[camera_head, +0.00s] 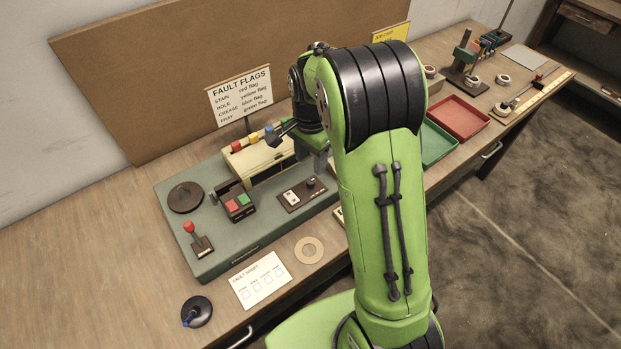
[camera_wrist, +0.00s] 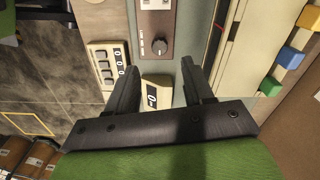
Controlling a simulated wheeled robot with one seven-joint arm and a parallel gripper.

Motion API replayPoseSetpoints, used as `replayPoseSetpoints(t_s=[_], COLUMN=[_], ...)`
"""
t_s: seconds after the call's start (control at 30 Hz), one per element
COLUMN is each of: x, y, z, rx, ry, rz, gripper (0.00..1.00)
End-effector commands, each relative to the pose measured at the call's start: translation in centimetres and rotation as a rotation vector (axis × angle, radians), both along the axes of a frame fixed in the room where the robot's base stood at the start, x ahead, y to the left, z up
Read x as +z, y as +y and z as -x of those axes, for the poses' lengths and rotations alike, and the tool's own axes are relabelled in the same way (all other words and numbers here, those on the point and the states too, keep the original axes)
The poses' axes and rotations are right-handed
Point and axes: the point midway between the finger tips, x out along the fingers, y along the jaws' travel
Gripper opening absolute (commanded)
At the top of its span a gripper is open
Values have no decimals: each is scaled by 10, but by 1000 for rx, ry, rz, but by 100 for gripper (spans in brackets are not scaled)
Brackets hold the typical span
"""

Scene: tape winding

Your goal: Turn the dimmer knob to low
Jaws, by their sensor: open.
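The dimmer knob (camera_wrist: 159,46) is a round dark knob on a dark brown panel (camera_wrist: 145,28). A white rocker switch (camera_wrist: 155,3) sits on the same panel. In the head view the panel (camera_head: 290,206) lies on the green-grey machine top, with the knob (camera_head: 310,183) at its right end. My gripper (camera_wrist: 160,67) is open and empty. In the wrist view its two fingers point toward the panel, and the knob shows just beyond the gap between the tips, apart from both. The knob's pointer setting is too small to tell. My arm hides much of the gripper in the head view.
A red-and-green button box (camera_head: 239,205), a red-topped lever (camera_head: 197,238) and a cream box (camera_head: 262,157) with coloured flags stand near the panel. In the wrist view a keypad counter (camera_wrist: 103,62) and a small display (camera_wrist: 154,94) lie close to the fingers.

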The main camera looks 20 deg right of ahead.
Motion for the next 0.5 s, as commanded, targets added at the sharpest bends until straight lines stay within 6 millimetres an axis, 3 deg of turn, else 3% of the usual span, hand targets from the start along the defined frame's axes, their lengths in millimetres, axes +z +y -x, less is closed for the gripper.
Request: replayPoseSetpoints(t_s=[0.03,0.2,0.33,0.5], x=[-17,-54,-69,-73], y=[0,0,0,0], z=[1,1,0,0], rx=[1,2,2,2], ry=[4,4,0,-1], rz=[0,0,-1,0], gripper=[52,52,52,52])
